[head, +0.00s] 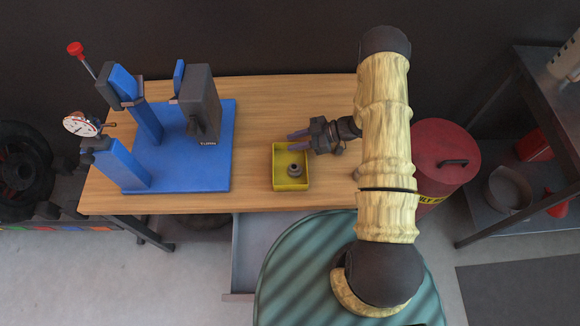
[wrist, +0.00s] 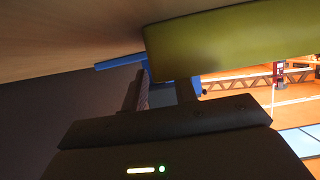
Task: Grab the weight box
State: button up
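The weight box is a small yellow open-topped tray (head: 276,178) on the wooden table. A dark round weight (head: 295,170) lies in it. My gripper (head: 297,140) comes in from the right at the box's far end, its two fingers pointing left and spread apart with nothing seen between them. In the head view the fingers overlap the box's far rim; their exact height over it is hard to judge. In the wrist view, the yellow box wall (wrist: 230,40) is close in front, just beyond the open fingers (wrist: 160,92).
A blue fixture (head: 183,165) with uprights, a dial gauge (head: 82,124) and a red-knobbed lever stands on the table's left. A red drum (head: 440,160) is right of the table. The tabletop (head: 262,110) behind the box is clear.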

grip_shut()
dwell(0.3)
notch_tip(320, 180, up, 10)
dwell(0.5)
